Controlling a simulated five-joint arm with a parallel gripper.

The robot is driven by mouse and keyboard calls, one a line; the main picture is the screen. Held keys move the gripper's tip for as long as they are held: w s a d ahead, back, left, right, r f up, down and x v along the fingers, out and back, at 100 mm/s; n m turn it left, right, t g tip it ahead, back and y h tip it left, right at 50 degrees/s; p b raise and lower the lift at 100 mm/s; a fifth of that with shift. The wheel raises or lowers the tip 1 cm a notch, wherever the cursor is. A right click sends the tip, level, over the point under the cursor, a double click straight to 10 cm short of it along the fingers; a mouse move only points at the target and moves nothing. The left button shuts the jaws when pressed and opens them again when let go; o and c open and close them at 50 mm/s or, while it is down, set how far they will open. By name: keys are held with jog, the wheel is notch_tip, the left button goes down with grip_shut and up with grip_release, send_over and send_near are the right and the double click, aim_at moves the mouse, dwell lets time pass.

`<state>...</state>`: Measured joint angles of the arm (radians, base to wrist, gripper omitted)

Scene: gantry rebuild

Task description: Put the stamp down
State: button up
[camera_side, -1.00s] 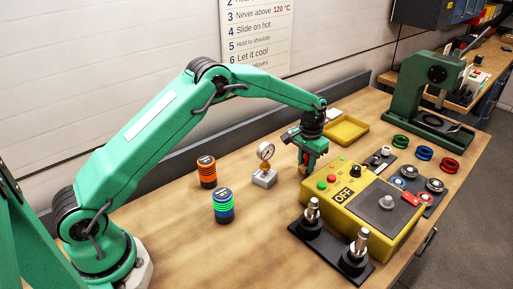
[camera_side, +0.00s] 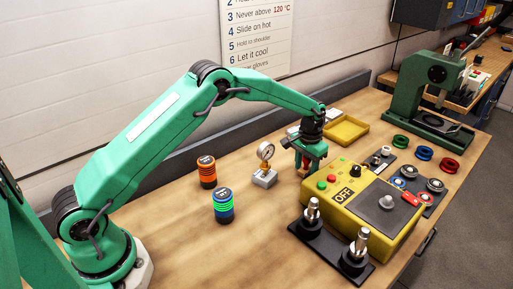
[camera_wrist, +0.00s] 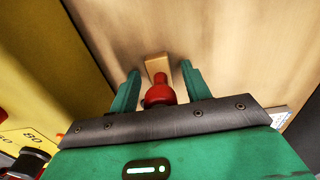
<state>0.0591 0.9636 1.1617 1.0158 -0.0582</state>
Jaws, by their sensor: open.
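The stamp has a red knobbed handle (camera_wrist: 160,91) and a pale wooden block (camera_wrist: 157,66). In the wrist view it stands between my two green fingers, with a gap on each side. My gripper (camera_wrist: 160,69) is open around the stamp and does not clamp it. The block appears to rest on the wooden bench. In the side view my gripper (camera_side: 309,160) is low over the bench, just behind the yellow control box; the stamp is mostly hidden there by the fingers and the box.
The yellow control box (camera_side: 391,233) stands close beside my gripper. A pressure gauge (camera_side: 265,165) is to its left, with orange (camera_side: 207,173) and blue-green (camera_side: 223,206) cylinders beyond. A yellow tray (camera_side: 347,131) lies behind. The bench at front left is clear.

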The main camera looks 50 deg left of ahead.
jog(key=shift+r, duration=0.1)
notch_tip(320, 180, up, 11)
jog(key=shift+r, duration=0.55)
dwell(0.6)
jog(key=shift+s+r, duration=0.15)
jog(key=shift+r, duration=0.25)
jog(key=s+a+r+t, duration=0.2)
jog(key=s+r+t, duration=0.1)
jog(key=s+r, duration=1.3)
jog(key=s+f+t, duration=0.1)
jog(key=s+f, duration=0.1)
jog(key=s, duration=0.8)
jog(key=s+a+f+t, duration=0.1)
jog(key=s+f, duration=0.1)
jog(key=s, duration=0.9)
jog(key=shift+a+f+t, duration=0.25)
jog(key=shift+f+t, duration=0.05)
jog(key=shift+f, duration=0.05)
